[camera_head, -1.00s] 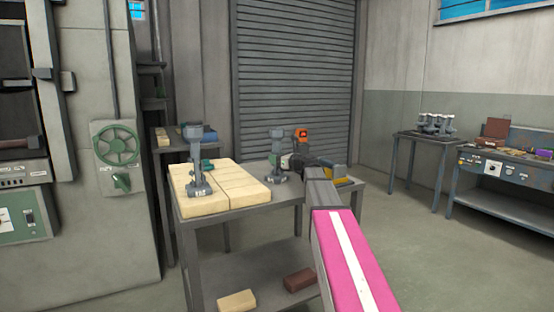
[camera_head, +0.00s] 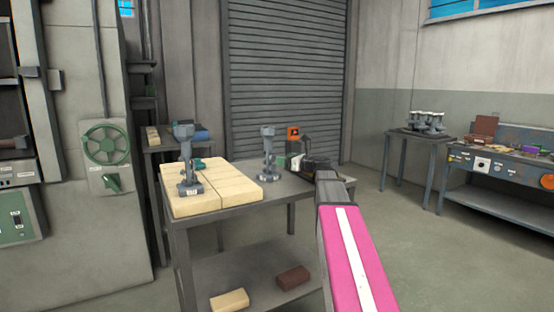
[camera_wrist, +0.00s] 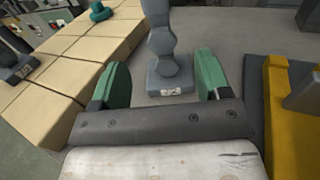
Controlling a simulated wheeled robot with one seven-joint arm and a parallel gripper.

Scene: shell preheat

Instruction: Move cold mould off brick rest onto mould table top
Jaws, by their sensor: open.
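A grey mould (camera_head: 267,160) stands upright on the mould table's grey top (camera_head: 240,209), just right of the brick rest (camera_head: 215,188). A second grey mould (camera_head: 188,165) stands upright on the cream bricks. My gripper (camera_wrist: 161,78) is open, its two green fingers apart. In the wrist view the table mould (camera_wrist: 166,60) stands beyond the fingers, seen in the gap between them, its upper part cut off by the frame. The mould on the bricks shows at that view's left edge (camera_wrist: 18,62). In the head view my gripper is to the right of the table mould.
A black and orange item (camera_head: 293,136) stands behind my gripper. A yellow object (camera_wrist: 277,115) is close on the right in the wrist view. Two loose bricks lie on the lower shelf (camera_head: 260,270). A side table (camera_head: 412,136) with several grey pieces stands right.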

